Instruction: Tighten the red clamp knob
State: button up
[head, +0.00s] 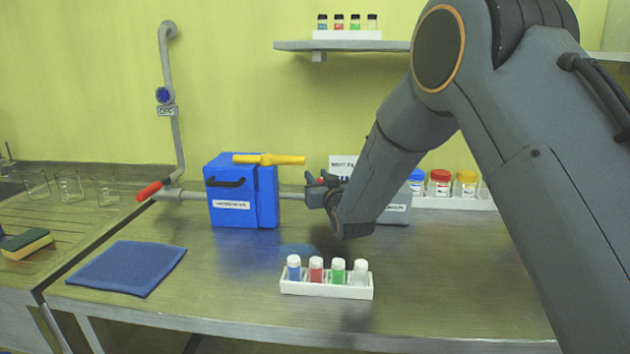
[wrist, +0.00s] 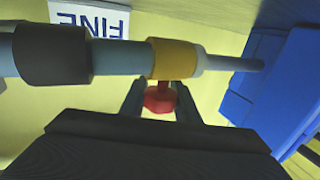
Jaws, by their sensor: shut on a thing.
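The red clamp knob (wrist: 160,98) sits on a yellow clamp collar (wrist: 172,60) around a grey pipe, seen in the wrist view. My gripper (wrist: 160,106) has one finger on each side of the knob and is shut on it. In the head view my gripper (head: 322,190) is at the pipe, right of the blue box, with a small bit of red showing at its fingers. My arm and gripper hide most of the clamp there.
A blue box (head: 230,190) with a yellow handle (head: 268,159) on top stands left of my gripper. A white rack (head: 325,290) of small vials stands in front. A blue cloth (head: 128,267) lies at the left. A red-handled valve (head: 149,190) is on the pipe's left end.

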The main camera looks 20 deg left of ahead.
jog(key=m+t+h, duration=0.1)
jog(key=h, duration=0.1)
jog(key=m+t+h, duration=0.1)
jog(key=m+h, duration=0.1)
jog(key=h, duration=0.1)
jog(key=d+m+t+h+p, duration=0.1)
jog(key=m+h, duration=0.1)
jog(key=shift+w+d+r+h, duration=0.1)
jog(key=shift+w+h, duration=0.15)
jog(key=shift+h, duration=0.15)
jog(key=shift+d+m+h+p, duration=0.25)
jog(key=shift+m+h, duration=0.55)
jog(key=shift+h, duration=0.35)
jog(key=shift+d+m+h+p, duration=0.15)
jog(key=shift+d+m+h, duration=0.15)
jog(key=shift+m+h, duration=0.65)
jog(key=shift+d+m+h+p, duration=0.25)
jog(key=shift+m+h, duration=0.4)
jog(key=shift+h, duration=0.65)
jog(key=shift+d, duration=0.1)
jog(key=o, duration=1.1)
jog(key=shift+c, duration=0.2)
